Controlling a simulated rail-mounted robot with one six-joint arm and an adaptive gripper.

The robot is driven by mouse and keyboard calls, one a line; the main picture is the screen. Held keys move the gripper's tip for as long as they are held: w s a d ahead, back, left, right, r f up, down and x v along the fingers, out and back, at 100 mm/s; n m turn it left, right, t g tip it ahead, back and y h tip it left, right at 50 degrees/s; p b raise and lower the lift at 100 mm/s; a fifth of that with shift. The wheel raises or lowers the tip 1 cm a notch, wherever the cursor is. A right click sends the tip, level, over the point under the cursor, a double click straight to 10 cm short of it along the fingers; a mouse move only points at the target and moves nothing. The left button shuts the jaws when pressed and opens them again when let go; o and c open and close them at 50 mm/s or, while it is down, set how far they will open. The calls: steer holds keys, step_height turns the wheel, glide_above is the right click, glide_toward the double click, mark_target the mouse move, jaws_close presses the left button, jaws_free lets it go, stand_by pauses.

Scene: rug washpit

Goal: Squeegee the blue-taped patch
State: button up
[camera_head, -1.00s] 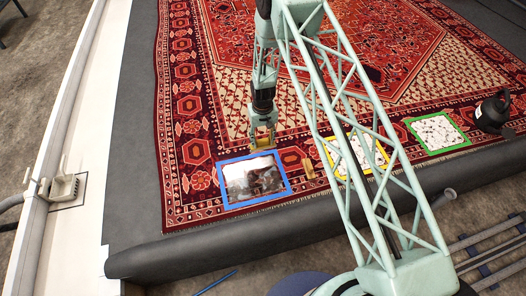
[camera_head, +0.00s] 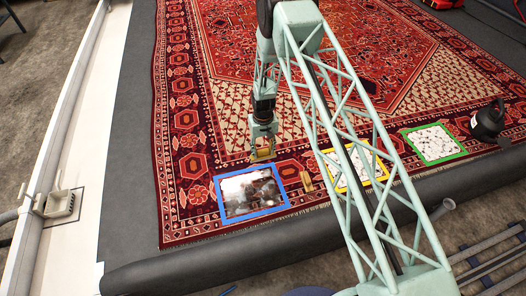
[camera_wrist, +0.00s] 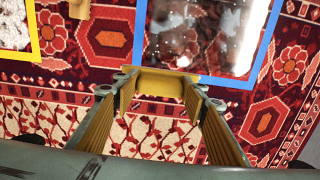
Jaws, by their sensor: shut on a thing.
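The blue-taped patch (camera_head: 250,192) lies on the near edge of the patterned rug. It is a glossy, wet-looking rectangle with bright reflections and dark blotches, and it also shows at the top of the wrist view (camera_wrist: 200,38). My gripper (camera_head: 262,150) is just beyond the patch's far edge. It is shut on a yellow block-like tool, seen between the fingertips in the wrist view (camera_wrist: 160,86), probably the squeegee. I cannot tell whether the tool touches the rug. The fingers hide part of it.
A small tan tool (camera_head: 307,181) lies on the rug between the blue patch and the yellow-taped patch (camera_head: 352,164). A rolled dark edge (camera_head: 200,266) runs along the front.

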mark_target(263, 156)
steer(key=shift+f+b, duration=0.5)
steer(key=shift+f, duration=1.5)
